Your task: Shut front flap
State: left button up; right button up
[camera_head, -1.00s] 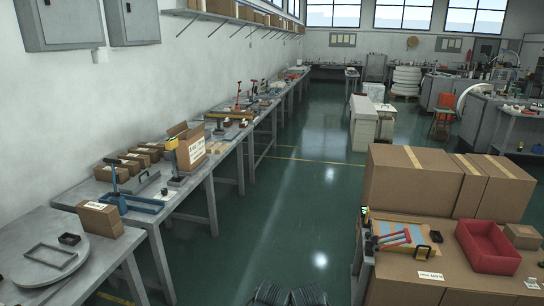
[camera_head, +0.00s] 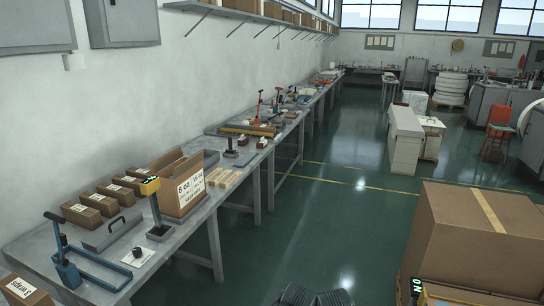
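An open cardboard box (camera_head: 182,188) with a white printed label stands upright on the long grey workbench (camera_head: 222,190) at the left. Its top is open and at least one flap (camera_head: 167,160) stands up at the left; I cannot tell clearly which flap is the front one. The inside is mostly hidden. A yellow-topped device on a post (camera_head: 151,188) stands just in front of the box and overlaps its left edge. Neither of my grippers is in view, and nothing touches the box.
Large cartons (camera_head: 480,240) stand at the right.

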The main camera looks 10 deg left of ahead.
aim_at(182, 168)
jog(key=i+l+u, duration=0.1)
jog(key=i+u, duration=0.2)
jog(key=i, duration=0.2)
jog(key=i+l+u, duration=0.3)
jog(key=i, duration=0.25)
jog(key=i+l+u, duration=0.3)
jog(key=i, duration=0.15)
jog(key=i+l+u, duration=0.95)
jog(key=l+u, duration=0.25)
jog(key=l, duration=0.1)
